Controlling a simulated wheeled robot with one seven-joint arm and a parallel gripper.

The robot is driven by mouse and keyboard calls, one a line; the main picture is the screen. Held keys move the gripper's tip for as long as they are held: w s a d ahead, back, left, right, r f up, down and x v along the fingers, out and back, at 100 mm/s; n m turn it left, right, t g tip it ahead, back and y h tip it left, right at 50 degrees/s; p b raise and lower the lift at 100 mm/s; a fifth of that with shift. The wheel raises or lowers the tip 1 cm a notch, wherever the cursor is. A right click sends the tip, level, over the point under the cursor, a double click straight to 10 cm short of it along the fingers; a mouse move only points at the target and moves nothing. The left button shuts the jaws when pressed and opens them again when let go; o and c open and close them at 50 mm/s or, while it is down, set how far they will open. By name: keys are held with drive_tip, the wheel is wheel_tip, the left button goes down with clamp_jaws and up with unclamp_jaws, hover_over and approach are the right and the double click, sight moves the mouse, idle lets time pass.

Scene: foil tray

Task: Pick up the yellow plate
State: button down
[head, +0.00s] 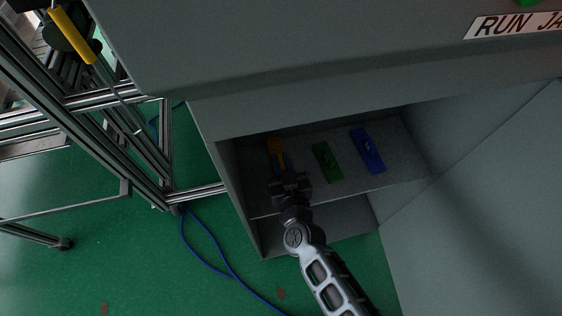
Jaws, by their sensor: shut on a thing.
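The yellow plate (276,146) is a small, narrow orange-yellow piece inside the open grey cabinet, at the left end of the upper shelf. My gripper (283,173) reaches in from the front and is shut on the near part of the plate. The gripper covers that near part, so the grip itself is hidden. I cannot tell whether the plate touches the shelf or is lifted off it.
A green plate (327,162) and a blue plate (367,151) lie to the right on the shelf (345,190). The cabinet's left wall (228,172) is close to my gripper. An open door (480,190) stands right. A metal frame (150,165) stands left.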

sight(282, 161)
wheel_tip(282, 161, up, 5)
drive_tip(key=p, duration=0.2)
drive_tip(key=shift+f+p, duration=0.15)
drive_tip(key=shift+p, duration=0.25)
drive_tip(key=f+b+v, duration=0.2)
drive_tip(key=f+v, duration=0.1)
drive_tip(key=v, duration=1.6)
drive_tip(key=w+d+m+h, duration=0.3)
drive_tip(key=w+d+h, duration=0.1)
drive_tip(key=w+d, duration=1)
drive_tip(key=shift+d+t, duration=0.4)
drive_tip(key=shift+d, duration=1.55)
drive_tip(key=shift+s+a+f, duration=0.1)
drive_tip(key=shift+f, duration=0.1)
drive_tip(key=s+a+n+y, duration=0.3)
drive_tip(key=s+a+y, duration=0.1)
drive_tip(key=s+a, duration=1)
drive_tip(key=a, duration=0.3)
drive_tip(key=shift+a+f+g, duration=0.2)
drive_tip(key=shift+a+g, duration=0.1)
drive_tip(key=shift+g, duration=0.1)
drive_tip(key=shift+s, duration=0.1)
